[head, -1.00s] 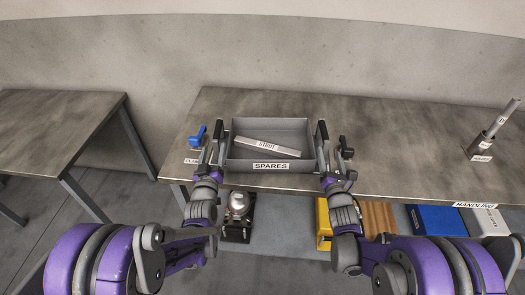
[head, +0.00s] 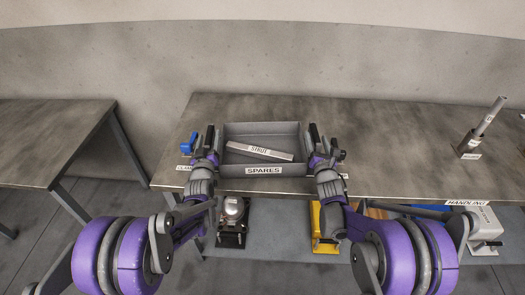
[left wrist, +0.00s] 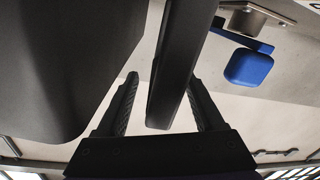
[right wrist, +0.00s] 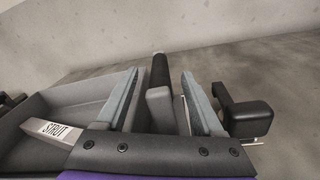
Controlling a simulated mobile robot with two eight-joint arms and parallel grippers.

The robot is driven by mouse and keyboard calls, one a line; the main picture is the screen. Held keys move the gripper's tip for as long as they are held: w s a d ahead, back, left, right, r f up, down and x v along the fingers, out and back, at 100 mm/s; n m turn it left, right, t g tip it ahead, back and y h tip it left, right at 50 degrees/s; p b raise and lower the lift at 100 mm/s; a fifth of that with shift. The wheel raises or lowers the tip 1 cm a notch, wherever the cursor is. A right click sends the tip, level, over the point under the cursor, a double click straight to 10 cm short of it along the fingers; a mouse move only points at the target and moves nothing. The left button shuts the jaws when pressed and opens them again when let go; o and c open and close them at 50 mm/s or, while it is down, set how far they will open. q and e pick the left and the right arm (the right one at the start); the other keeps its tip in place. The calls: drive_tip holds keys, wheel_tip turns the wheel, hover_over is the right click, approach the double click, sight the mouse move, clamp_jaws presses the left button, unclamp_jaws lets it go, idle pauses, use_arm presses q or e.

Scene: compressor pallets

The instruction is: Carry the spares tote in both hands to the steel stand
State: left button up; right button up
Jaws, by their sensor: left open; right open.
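The grey spares tote (head: 263,170), labelled SPARES, rests on the near edge of a metal-topped bench. A pale bar labelled STRUT (head: 259,150) lies slanted inside it. My left gripper (head: 209,140) is open at the tote's left side. In the left wrist view a dark upright handle (left wrist: 182,55) stands between its fingers, with the tote wall (left wrist: 65,60) beside it. My right gripper (head: 318,140) is open at the right side. In the right wrist view a handle (right wrist: 160,105) sits between its parted fingers. I cannot tell which surface is the steel stand.
A blue-handled clamp (head: 187,143) is close left of my left gripper; a black knob (right wrist: 250,118) is close right of my right one. A tube holder (head: 470,143) stands at the bench's right. Another table (head: 50,140) is at left. Yellow (head: 326,226) and other items sit below.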

use_arm(q)
drive_tip(key=shift+w, duration=0.85)
use_arm(e)
drive_tip(key=shift+w, duration=0.85)
use_arm(q)
clamp_jaws()
use_arm(e)
clamp_jaws()
